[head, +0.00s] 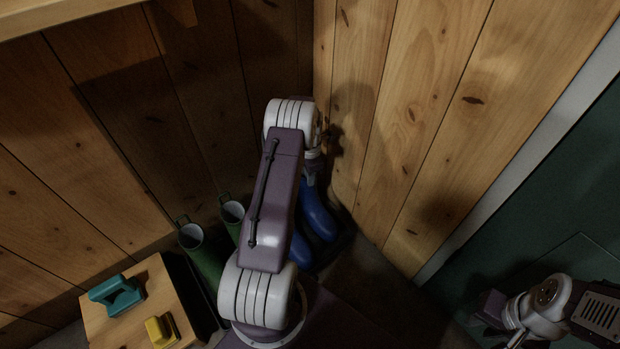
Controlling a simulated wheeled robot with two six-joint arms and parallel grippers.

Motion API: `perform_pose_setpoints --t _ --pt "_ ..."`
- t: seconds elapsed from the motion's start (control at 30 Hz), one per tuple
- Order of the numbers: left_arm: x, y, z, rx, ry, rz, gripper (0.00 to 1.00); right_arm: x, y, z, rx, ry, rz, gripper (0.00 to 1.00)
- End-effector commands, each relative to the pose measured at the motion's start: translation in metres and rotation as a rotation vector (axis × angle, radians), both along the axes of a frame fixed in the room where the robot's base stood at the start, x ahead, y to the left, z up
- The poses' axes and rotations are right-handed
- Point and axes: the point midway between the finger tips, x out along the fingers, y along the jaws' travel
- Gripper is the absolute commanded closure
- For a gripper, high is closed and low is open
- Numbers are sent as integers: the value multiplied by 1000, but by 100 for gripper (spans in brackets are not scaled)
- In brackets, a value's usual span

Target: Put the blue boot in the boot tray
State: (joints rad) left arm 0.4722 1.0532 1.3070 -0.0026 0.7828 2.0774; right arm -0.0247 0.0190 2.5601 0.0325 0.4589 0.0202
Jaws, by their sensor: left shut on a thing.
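My left arm reaches up the middle of the head view into the wall corner. Its gripper (314,181), partly hidden by the arm, is shut on a blue boot (319,215), at the boot's upper end. Another blue part (300,250) shows just left of it, mostly behind my arm. The dark boot tray (346,238) shows as an edge around the blue boot's toe. I cannot tell whether the boot touches the tray floor. My right gripper (499,316) is at the lower right, away from the boots; its fingers are unclear.
Two green boots (203,257) stand left of my arm. A wooden box or stool (128,306) at the lower left bears a teal brush-like thing (117,295) and a yellow one (161,331). Planked walls close in behind and to the right. A dark green door (585,190) is at the right.

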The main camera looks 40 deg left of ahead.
Motion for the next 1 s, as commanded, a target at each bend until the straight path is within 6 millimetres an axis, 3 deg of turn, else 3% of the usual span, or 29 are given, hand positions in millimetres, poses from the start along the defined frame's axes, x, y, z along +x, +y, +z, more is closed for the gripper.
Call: perform_pose_setpoints --t 0.87,0.9,0.97,1.0 --pt "0 0 -10 1 -1 0 100 0 0 -3 0 0 0 72" --pt "1 0 -9 0 -1 0 86 0 0 -2 0 0 0 72" --pt "1 0 -9 0 -1 0 70 0 0 -2 0 0 0 72" --pt "0 0 -9 0 -1 0 69 0 0 -2 0 0 0 72"
